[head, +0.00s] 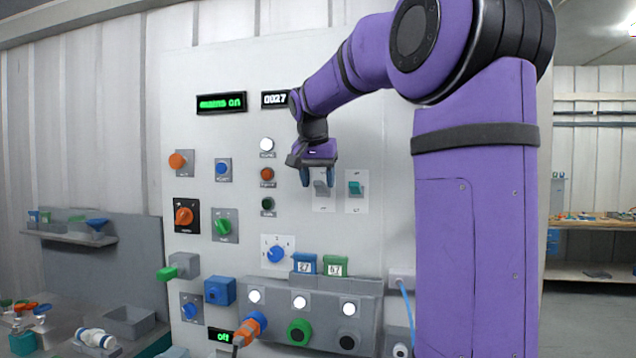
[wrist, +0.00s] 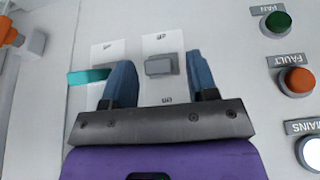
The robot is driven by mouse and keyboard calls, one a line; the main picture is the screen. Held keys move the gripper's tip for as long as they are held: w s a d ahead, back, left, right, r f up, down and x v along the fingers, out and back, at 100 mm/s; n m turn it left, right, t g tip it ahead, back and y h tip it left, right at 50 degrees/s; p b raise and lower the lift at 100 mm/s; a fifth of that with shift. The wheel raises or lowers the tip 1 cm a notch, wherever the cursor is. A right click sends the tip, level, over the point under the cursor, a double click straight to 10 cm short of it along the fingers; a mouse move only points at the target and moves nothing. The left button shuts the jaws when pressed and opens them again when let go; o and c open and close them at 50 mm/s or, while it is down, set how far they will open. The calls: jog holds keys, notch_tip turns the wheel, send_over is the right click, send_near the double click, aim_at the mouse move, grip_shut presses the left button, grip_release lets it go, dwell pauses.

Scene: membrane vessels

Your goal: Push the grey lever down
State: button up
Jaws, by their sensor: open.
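The grey lever (head: 321,188) is on a white plate on the upright panel, left of a teal lever (head: 355,187). My gripper (head: 318,180) is open in front of the grey lever's plate, its blue fingers on either side of the lever in the picture. In the wrist view the grey lever (wrist: 158,66) shows between the two open fingertips (wrist: 160,62), with nothing held. I cannot tell whether a finger touches it. The teal lever (wrist: 88,76) sticks out beside the left finger there.
A column of a white lamp (head: 267,145), an orange button (head: 267,174) and a green button (head: 267,204) is left of my gripper. Below are a blue knob (head: 275,254) and a grey box (head: 330,285) with lamps and buttons. The panel right below the levers is bare.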

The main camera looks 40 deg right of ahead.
jog(key=shift+d+f, duration=0.2)
jog(key=shift+f, duration=0.2)
jog(key=c, duration=0.9)
jog(key=shift+s+a+f+t+h, duration=0.15)
jog(key=shift+f+t+h, duration=0.15)
jog(key=shift+h, duration=0.2)
jog(key=shift+w+a+f+t+h, duration=0.1)
jog(key=shift+a+f+t+h, duration=0.1)
jog(key=shift+t+h, duration=0.25)
jog(key=shift+s+f+t+h, duration=0.1)
jog(key=shift+f+t+h, duration=0.45)
jog(key=shift+h, duration=0.5)
jog(key=shift+f+t+h, duration=0.6)
jog(key=shift+h, duration=0.55)
jog(key=shift+f+t+h, duration=0.55)
jog(key=shift+t+h, duration=0.05)
jog(key=shift+h, duration=0.55)
jog(key=shift+f, duration=0.1)
